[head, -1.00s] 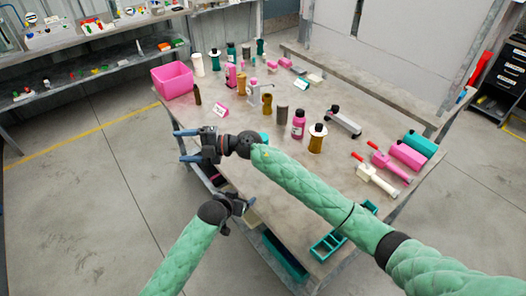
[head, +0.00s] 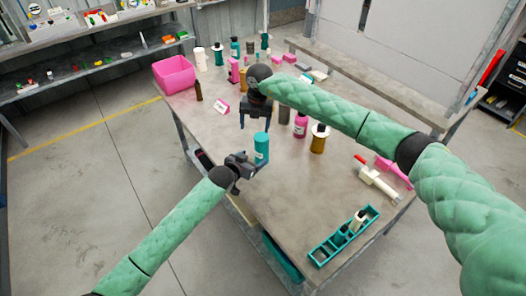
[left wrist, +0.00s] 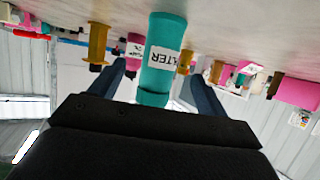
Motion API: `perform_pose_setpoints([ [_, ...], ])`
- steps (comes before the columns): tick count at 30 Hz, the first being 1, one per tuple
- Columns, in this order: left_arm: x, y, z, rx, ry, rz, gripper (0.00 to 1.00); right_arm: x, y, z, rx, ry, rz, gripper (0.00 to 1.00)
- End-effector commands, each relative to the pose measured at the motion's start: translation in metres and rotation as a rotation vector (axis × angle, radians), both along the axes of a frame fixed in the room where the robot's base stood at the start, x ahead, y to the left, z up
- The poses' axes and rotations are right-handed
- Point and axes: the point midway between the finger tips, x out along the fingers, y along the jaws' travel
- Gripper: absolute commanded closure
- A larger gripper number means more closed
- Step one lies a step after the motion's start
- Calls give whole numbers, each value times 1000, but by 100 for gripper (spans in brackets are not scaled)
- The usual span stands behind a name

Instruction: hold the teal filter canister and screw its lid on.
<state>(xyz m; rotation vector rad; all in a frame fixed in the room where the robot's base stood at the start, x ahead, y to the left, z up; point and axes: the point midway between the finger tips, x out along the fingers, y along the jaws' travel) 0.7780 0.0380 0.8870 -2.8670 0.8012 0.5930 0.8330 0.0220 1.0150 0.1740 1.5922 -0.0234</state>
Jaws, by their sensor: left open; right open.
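The teal filter canister (head: 262,148) stands upright near the table's left edge. In the left wrist view, which is upside down, the canister (left wrist: 160,65) shows a white label and lies between the fingers of my left gripper (left wrist: 156,80), with gaps at both sides. In the head view my left gripper (head: 246,163) is open at the canister's lower left. My right gripper (head: 257,120) is open and empty, fingers pointing down, just behind the canister in the picture. I cannot pick out the lid for certain.
Pink and brown bottles (head: 300,124) (head: 319,138) stand right of the canister. A pink bin (head: 173,74) and a small brown bottle (head: 198,90) are at the back left. A teal tray (head: 330,250) sits at the front edge. The front middle of the table is clear.

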Motion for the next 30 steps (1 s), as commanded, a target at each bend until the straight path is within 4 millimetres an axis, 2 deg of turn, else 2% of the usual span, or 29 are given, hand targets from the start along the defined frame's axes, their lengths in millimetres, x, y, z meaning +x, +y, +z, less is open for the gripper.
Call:
perform_pose_setpoints([
  [3,5,0,2,-3,-9,-4,24,10,-16,6,-70,-12,-21,30],
  [6,7,-1,3,-5,-12,-5,24,13,-22,8,-96,-15,-31,30],
  [19,10,-2,2,-5,-12,-5,24,13,-23,9,-98,-16,-32,30],
  [30,45,-25,-15,-5,-13,-5,24,13,-22,9,-97,-16,-32,30],
])
